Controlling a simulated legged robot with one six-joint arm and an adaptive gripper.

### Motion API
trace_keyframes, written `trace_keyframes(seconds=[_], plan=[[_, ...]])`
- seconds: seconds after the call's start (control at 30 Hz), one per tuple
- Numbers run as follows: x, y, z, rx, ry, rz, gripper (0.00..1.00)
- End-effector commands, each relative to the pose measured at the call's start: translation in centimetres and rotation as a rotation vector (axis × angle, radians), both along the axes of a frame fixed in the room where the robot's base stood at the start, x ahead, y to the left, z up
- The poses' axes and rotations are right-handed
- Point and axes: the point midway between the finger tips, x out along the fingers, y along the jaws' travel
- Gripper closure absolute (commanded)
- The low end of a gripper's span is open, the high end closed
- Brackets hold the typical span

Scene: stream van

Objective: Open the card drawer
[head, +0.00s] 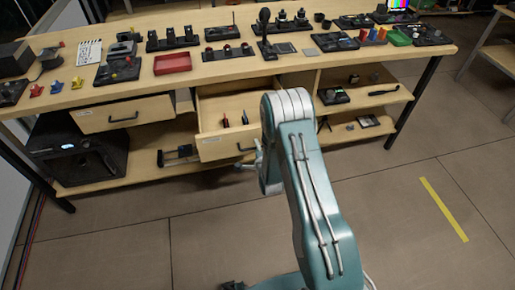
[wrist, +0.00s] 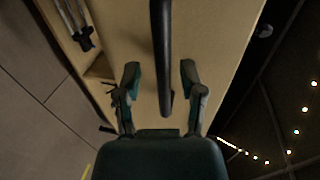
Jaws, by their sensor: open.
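A light wooden drawer (head: 222,146) in the middle of the bench stands pulled out. Its label is too small to read, so I cannot tell whether it is the card drawer. Small red and dark items lie inside it. Its dark bar handle (head: 246,148) is partly hidden by my arm. In the wrist view the handle (wrist: 161,40) runs between the two fingers of my gripper (wrist: 160,75), which stand apart with gaps on both sides. In the head view my gripper (head: 248,166) shows only partly beside the arm, near this drawer front.
Another labelled drawer (head: 95,118) with a dark handle (head: 124,119) sits to the left, above a black box (head: 75,150). The benchtop (head: 210,72) carries a red tray (head: 172,64) and many small devices. The floor (head: 130,240) in front is mostly clear.

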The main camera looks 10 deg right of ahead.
Motion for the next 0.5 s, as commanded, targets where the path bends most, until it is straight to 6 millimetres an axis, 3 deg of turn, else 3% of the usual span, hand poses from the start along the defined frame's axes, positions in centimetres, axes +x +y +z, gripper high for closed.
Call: trace_keyframes(seconds=[0.17, 0.5], plan=[[-0.9, 0.0, 0.3, 0.000, -0.001, 0.001, 0.49], [-7.4, -0.1, 1.5, 0.000, 0.003, 0.000, 0.49]])
